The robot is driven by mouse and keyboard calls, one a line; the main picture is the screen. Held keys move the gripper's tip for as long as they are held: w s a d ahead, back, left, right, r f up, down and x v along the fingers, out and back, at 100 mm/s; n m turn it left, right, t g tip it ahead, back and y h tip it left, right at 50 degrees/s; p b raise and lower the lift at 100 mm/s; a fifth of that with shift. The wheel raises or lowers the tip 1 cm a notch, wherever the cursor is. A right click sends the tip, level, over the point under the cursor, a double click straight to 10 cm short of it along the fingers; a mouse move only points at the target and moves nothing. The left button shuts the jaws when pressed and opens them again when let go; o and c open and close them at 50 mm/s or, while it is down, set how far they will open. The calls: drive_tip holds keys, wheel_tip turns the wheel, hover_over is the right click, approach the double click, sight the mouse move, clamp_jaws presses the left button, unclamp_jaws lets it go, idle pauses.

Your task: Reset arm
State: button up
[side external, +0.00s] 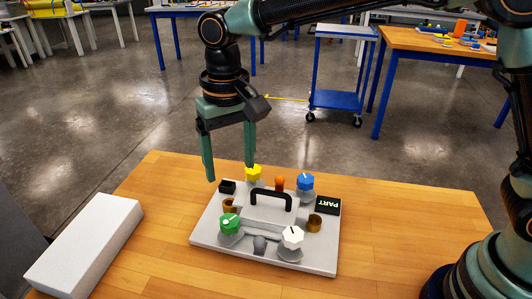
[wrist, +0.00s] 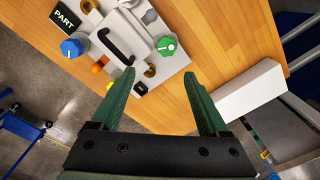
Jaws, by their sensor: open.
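My gripper (side external: 230,160) hangs with its fingers pointing down over the far left part of a grey panel (side external: 318,256). Its two green fingers are apart with nothing between them, and the wrist view also shows the empty gap (wrist: 161,84). The panel carries a black handle (side external: 271,193), a yellow knob (side external: 254,173), a blue knob (side external: 306,181), a green knob (side external: 230,224) and a white knob (side external: 291,237). An orange piece (side external: 280,183) stands behind the handle. A black block (side external: 327,205) marked PART sits at the panel's right.
The panel lies on a wooden table (side external: 400,225). A long white block (side external: 85,245) lies at the table's left end. Free wood shows between that block and the panel. A blue cart (side external: 337,100) and another wooden workbench (side external: 425,42) stand beyond, apart from the table.

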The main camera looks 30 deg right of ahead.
drive_tip(key=s+d+r+t, duration=0.1)
drive_tip(key=d+r, duration=0.2)
drive_tip(key=d, duration=0.4)
drive_tip(key=s+d+r+t, duration=0.1)
drive_tip(key=d+r, duration=0.2)
drive_tip(key=d, duration=0.5)
drive_tip(key=s+d+f+t, duration=0.1)
drive_tip(key=s+d+t, duration=0.2)
drive_tip(key=s+d, duration=0.5)
drive_tip(key=d, duration=0.3)
drive_tip(key=shift+s+d+f, duration=0.25)
